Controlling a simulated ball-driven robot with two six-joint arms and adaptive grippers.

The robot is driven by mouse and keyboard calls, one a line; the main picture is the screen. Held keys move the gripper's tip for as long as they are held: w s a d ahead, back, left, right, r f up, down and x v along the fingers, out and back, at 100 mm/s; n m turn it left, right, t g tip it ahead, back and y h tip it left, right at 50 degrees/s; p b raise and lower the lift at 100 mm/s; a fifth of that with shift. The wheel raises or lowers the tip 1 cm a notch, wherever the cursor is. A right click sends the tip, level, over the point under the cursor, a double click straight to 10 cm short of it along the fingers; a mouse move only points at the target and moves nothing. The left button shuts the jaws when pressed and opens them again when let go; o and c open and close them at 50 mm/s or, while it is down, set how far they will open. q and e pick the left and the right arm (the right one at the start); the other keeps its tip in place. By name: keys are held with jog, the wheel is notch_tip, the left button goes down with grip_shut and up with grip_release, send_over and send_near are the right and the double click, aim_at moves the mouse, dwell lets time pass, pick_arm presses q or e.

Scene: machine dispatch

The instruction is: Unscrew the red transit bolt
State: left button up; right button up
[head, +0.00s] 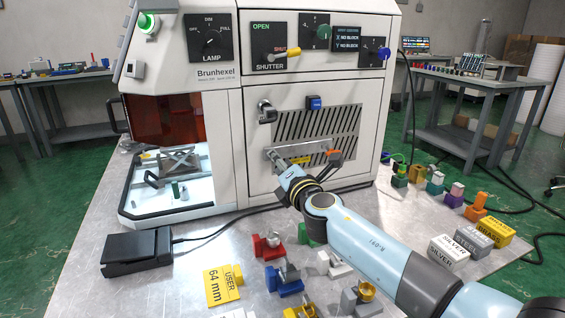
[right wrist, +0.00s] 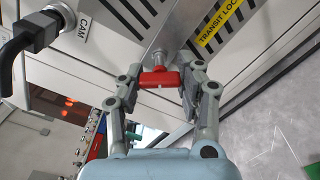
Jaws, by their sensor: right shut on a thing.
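The red transit bolt (right wrist: 158,79) has a wide red grip and a metal shank that meets a metal strip on the machine's front. My right gripper (right wrist: 163,84) is shut on the red grip, with one finger at each end of it. In the head view my right gripper (head: 281,164) is at the left part of the strip below the vent slots, and it hides the bolt there. A yellow TRANSIT LOCK label (right wrist: 220,28) is beside the bolt. My left gripper is not in view.
A black cable plug (right wrist: 38,32) marked CAM is close to my right gripper. An orange-tipped part (head: 333,152) is to the right on the strip. A black pedal (head: 137,252), coloured fixtures and labelled blocks (head: 448,251) stand on the metal table around my right arm.

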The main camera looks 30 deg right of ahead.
jog(key=n, duration=0.5)
jog(key=shift+p, duration=0.35)
jog(key=o, duration=1.1)
jog(key=shift+f, duration=0.1)
jog(key=v, duration=0.4)
